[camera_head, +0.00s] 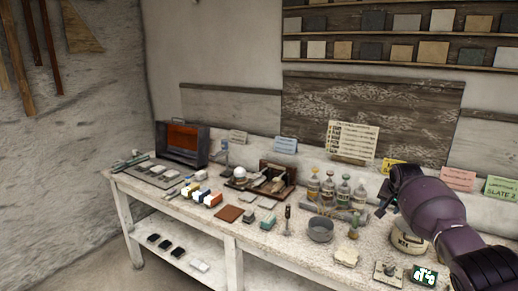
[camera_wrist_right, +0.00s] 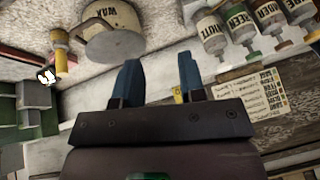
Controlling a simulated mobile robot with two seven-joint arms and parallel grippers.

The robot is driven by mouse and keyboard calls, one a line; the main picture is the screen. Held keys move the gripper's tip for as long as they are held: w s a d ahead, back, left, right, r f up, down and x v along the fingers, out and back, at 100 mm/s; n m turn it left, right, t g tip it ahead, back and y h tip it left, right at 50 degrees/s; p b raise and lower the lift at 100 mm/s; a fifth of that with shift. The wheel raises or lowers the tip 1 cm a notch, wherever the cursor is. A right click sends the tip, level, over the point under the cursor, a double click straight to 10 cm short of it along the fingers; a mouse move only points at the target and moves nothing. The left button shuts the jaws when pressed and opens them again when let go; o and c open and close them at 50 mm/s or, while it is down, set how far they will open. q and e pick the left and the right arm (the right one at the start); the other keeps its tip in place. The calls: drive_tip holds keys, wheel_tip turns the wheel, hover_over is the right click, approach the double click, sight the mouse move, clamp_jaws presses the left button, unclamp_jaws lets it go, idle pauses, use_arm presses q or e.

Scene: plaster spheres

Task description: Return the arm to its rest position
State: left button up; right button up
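My right arm is purple and comes in from the lower right of the head view, reaching over the back right of the workbench (camera_head: 262,232). Its gripper (camera_head: 381,200) is beside the row of labelled bottles (camera_head: 343,190), above the bench top. In the right wrist view the two blue fingers of the right gripper (camera_wrist_right: 160,82) stand apart with nothing held between them. The left arm and left gripper are not in view.
A pot marked WAX (camera_wrist_right: 112,38) lies close by the right gripper, partly behind the arm in the head view. A grey bowl (camera_head: 320,230), a wooden rack (camera_head: 268,178) and an orange-backed box (camera_head: 182,142) stand on the bench. Sample shelves (camera_head: 400,62) line the wall.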

drive_tip(key=w+a+r+n+t, duration=0.2)
drive_tip(key=a+r+n+t, duration=0.1)
drive_tip(key=a+n+t, duration=0.35)
drive_tip(key=s+a+f+n+t+y, duration=0.1)
drive_tip(key=s+a+f+n+t, duration=0.1)
drive_tip(key=s+a+f, duration=0.3)
drive_tip(key=s+a+f+n+t+y, duration=0.1)
drive_tip(key=s+a+n, duration=0.15)
drive_tip(key=s, duration=0.45)
drive_tip(key=s+f+g, duration=0.1)
drive_tip(key=s+f, duration=0.5)
drive_tip(key=s, duration=0.6)
drive_tip(key=s+a+f+m+g, duration=0.1)
drive_tip(key=s+f, duration=0.6)
drive_tip(key=s, duration=0.6)
drive_tip(key=s+f+m+g, duration=0.1)
drive_tip(key=s+f, duration=0.5)
drive_tip(key=s, duration=0.6)
drive_tip(key=shift+s+a+f+h, duration=0.15)
drive_tip(key=shift+s+a+h, duration=0.15)
drive_tip(key=shift+s+a, duration=0.1)
drive_tip(key=shift+w, duration=0.1)
drive_tip(key=shift+c, duration=0.2)
